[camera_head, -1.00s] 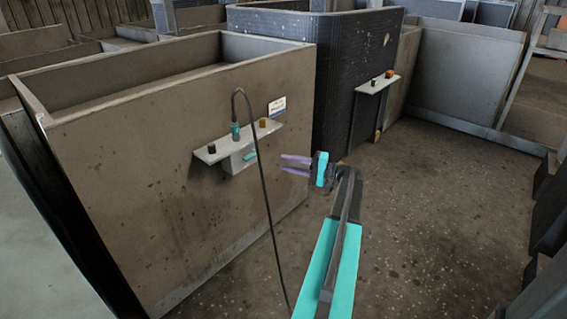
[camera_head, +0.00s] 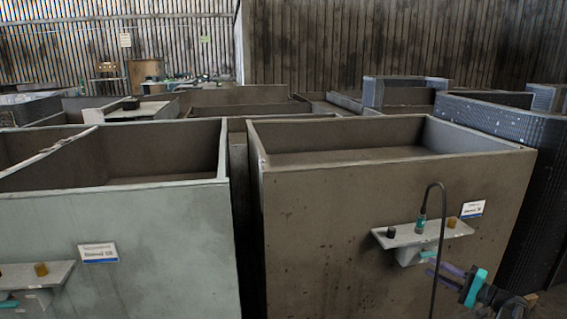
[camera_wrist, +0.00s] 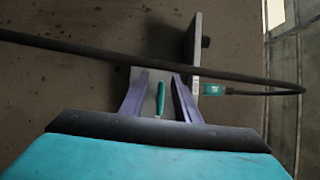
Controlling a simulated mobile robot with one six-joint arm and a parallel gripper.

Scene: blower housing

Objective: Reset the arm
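My gripper (camera_head: 430,266) is at the lower right of the head view, just below and right of a small shelf (camera_head: 455,233) on a brown bin's front. Its purple fingers are apart, and nothing is seen gripped. In the wrist view my gripper (camera_wrist: 160,78) points at the bin wall. A teal lever (camera_wrist: 160,98) on the shelf's under-box shows between the fingers, seemingly beyond them; contact cannot be told. A teal plug (camera_head: 420,223) with a black cable stands on the shelf, between a black knob (camera_head: 391,232) and an amber knob (camera_head: 452,222).
The black cable (camera_wrist: 110,52) crosses the wrist view in front of the wall, close to my fingers. The brown bin (camera_head: 330,235) stands beside a grey-green bin (camera_head: 170,255) with a similar shelf (camera_head: 45,275). A dark ribbed bin (camera_head: 535,185) stands at right.

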